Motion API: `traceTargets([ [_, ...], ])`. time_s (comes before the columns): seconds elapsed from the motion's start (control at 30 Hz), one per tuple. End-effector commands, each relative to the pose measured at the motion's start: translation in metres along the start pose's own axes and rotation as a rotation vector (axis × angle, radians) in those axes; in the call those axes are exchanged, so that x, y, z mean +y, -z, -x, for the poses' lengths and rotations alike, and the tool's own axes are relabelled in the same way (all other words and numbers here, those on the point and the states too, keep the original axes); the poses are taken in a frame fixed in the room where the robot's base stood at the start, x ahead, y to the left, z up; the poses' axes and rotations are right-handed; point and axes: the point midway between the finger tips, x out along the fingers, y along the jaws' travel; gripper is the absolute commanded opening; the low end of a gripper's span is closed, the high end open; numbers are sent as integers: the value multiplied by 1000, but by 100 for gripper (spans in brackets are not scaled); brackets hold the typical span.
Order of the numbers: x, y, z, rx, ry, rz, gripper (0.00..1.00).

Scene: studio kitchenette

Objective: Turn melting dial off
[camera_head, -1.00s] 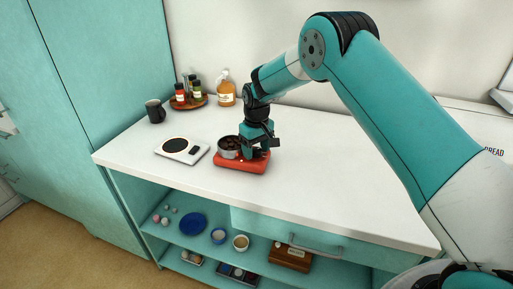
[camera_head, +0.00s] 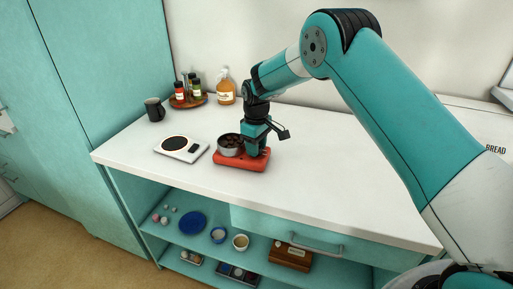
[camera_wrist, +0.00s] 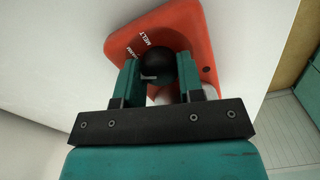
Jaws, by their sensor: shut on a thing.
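A red melter (camera_head: 236,163) stands near the counter's front edge, and a metal pot (camera_head: 228,152) with dark pieces sits on its left part. My gripper (camera_head: 256,152) points down at the melter's right part. In the wrist view, the round black dial (camera_wrist: 156,62) lies between my two teal fingers, which are shut on its sides. The dial has a short white mark at its lower left. The words MELT and, partly hidden, what looks like WARM are printed on the red melter face (camera_wrist: 175,28) beside the dial. The fingers hide part of the face.
A white scale (camera_head: 182,149) lies left of the melter. A dark mug (camera_head: 154,110), a wooden tray (camera_head: 190,104) with small jars and an amber bottle (camera_head: 226,92) stand further back. The white counter (camera_head: 330,175) right of the melter is clear.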

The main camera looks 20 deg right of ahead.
Motion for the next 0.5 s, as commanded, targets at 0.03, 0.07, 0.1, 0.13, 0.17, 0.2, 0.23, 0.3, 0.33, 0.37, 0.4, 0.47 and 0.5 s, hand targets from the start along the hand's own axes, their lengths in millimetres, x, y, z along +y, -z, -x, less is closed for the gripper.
traceTargets([
  [0.03,0,1,0,2,-1,39,12],
  [0.07,0,1,0,1,-1,66,12],
  [0.1,0,1,0,1,-1,99,12],
  [0.13,0,1,0,0,-1,124,12],
  [0.17,0,1,0,0,-1,148,12],
  [0.2,0,1,0,-1,-1,180,12],
  [0.23,0,1,0,-1,-1,202,12],
  [0.3,0,1,0,-2,-1,253,12],
  [0.33,0,1,0,-2,-1,272,12],
  [0.37,-1,1,0,-3,-1,290,12],
  [0.4,-1,1,0,-3,-1,315,12],
  [0.47,-1,1,0,-3,-1,346,12],
  [0.5,-1,1,1,-4,-1,365,12],
])
